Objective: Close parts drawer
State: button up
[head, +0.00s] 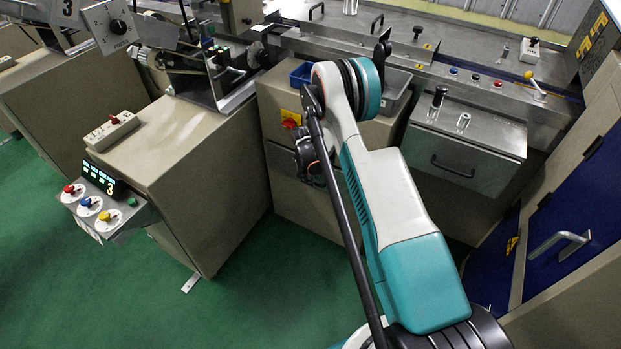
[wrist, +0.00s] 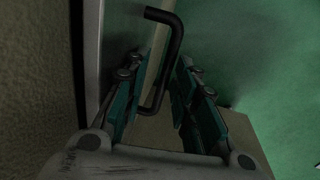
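In the wrist view, my gripper (wrist: 166,62) is open, with its teal finger pads apart. A bent black bar handle (wrist: 176,45) lies between and just beyond the fingers; I cannot tell whether they touch it. The handle sits on a pale panel (wrist: 112,30), apparently the parts drawer's front. In the head view, my arm reaches to the middle beige cabinet (head: 295,195), and its links hide the handle there. My gripper is mostly hidden behind the arm. How far the drawer stands out cannot be told.
A metal box with a black handle (head: 453,168) is right of my arm. A blue door (head: 570,235) with a bar handle stands at far right. A left cabinet (head: 175,165) carries a knob panel (head: 97,203). Green floor (head: 245,290) is clear in front.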

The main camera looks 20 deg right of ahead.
dwell(0.3)
notch_tip(320, 180, up, 12)
jog(key=s+a, duration=0.1)
jog(key=shift+s+a, duration=0.2)
jog(key=shift+a, duration=0.2)
jog(key=shift+f, duration=0.1)
dwell(0.3)
jog(key=s+a+r+m+t, duration=0.15)
jog(key=s+r, duration=0.25)
jog(key=r, duration=0.5)
jog(key=s+a+r+m, duration=0.1)
jog(key=s+a+r, duration=0.25)
jog(key=r, duration=0.65)
jog(key=s+a+r+m+t, duration=0.15)
jog(key=s+r, duration=0.25)
jog(key=r, duration=0.5)
jog(key=s+a+r+m+t+y, duration=0.1)
jog(key=s+a+r, duration=0.2)
jog(key=s, duration=0.9)
jog(key=s+a+r+m+t, duration=0.1)
jog(key=s+a+r+m, duration=0.1)
jog(key=s, duration=0.9)
jog(key=shift+s+a+r+t+y, duration=0.3)
jog(key=shift+s+a+r+y, duration=0.1)
jog(key=shift+a, duration=0.25)
